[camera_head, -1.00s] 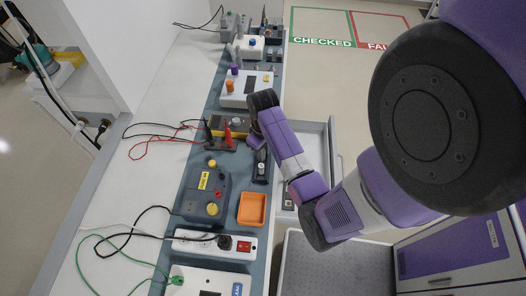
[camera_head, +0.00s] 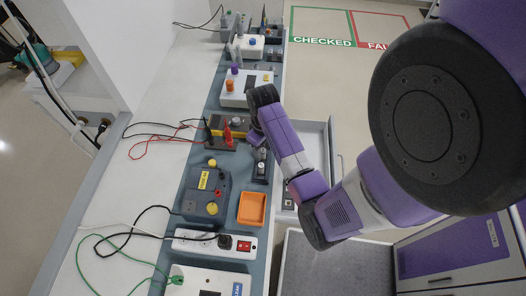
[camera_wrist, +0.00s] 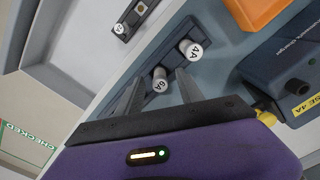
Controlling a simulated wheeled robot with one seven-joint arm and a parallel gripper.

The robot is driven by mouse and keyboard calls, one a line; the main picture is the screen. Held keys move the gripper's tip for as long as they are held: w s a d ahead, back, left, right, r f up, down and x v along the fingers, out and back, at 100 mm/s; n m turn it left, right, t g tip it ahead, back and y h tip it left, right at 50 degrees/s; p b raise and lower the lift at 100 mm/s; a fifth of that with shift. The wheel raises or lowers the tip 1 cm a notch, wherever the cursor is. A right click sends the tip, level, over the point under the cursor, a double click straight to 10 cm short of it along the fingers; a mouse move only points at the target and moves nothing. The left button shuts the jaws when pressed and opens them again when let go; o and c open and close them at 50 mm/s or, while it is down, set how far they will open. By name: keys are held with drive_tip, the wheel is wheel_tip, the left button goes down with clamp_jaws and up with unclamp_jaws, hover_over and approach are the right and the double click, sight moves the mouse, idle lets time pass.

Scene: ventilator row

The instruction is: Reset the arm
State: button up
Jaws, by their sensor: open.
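My arm reaches over the bench in the head view, with my gripper (camera_head: 258,138) low over the dark fuse holder (camera_head: 261,166); the fingers are hard to make out there. In the wrist view my gripper (camera_wrist: 160,88) is open, its two grey fingers apart and pointing at the holder (camera_wrist: 172,68). Two small grey cylinders with white caps stand in the holder: one marked 6A (camera_wrist: 160,82) close to and between the fingers, and one marked 4A (camera_wrist: 190,50) just beyond. I see nothing held between the fingers.
An orange tray (camera_head: 252,208), a grey-blue charger box (camera_head: 206,190) and a white power strip (camera_head: 200,243) stand near the holder. An open drawer (camera_head: 315,135) lies right of the bench; in the wrist view a small block with a capped part (camera_wrist: 135,15) lies in it. Cables cross the left side.

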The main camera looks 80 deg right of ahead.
drive_tip(key=shift+r, duration=3.2)
